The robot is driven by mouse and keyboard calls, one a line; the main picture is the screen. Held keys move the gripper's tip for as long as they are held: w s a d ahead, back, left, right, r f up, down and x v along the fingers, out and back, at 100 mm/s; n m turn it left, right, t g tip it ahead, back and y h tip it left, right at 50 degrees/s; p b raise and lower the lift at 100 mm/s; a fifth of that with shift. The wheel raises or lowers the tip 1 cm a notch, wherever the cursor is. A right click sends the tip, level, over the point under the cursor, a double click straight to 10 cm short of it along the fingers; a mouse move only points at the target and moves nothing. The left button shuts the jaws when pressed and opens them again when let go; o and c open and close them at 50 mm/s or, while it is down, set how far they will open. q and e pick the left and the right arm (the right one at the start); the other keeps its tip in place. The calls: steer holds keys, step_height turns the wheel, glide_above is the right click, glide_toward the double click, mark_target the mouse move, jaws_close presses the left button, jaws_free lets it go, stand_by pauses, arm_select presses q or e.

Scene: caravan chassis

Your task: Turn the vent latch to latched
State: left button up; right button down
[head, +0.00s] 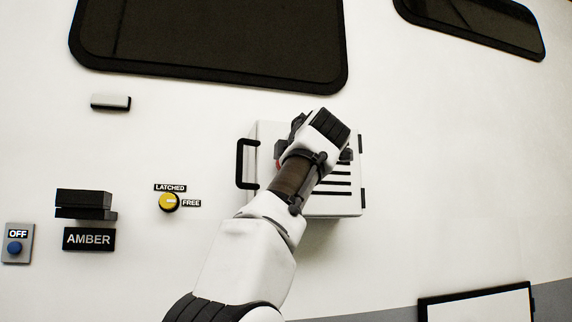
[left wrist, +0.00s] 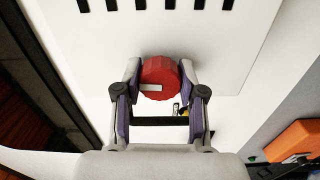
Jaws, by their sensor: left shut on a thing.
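A round red knob (left wrist: 160,78) with a white bar mark sits on the white slatted panel in the left wrist view. My left gripper (left wrist: 160,75) is shut on it, one finger on each side. The white mark points left in that view. In the head view my arm and wrist cover most of the knob; only a sliver of red (head: 278,164) shows. A yellow knob (head: 168,202) is on the wall to the left, with a LATCHED label (head: 170,188) above and a FREE label (head: 191,203) at its right. Its pale pointer is towards FREE. My right gripper is not in view.
The white slatted panel (head: 344,203) has a black handle (head: 241,164) on its left edge. A blue button (head: 15,248) under OFF, an AMBER sign (head: 89,239) and a black block (head: 84,204) are at far left. A dark window (head: 215,45) is above. Wall right of the panel is clear.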

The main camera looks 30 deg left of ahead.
arm_select(q)
steer(key=shift+n, duration=0.4)
steer(key=o, duration=1.2)
steer(key=shift+c, duration=0.2)
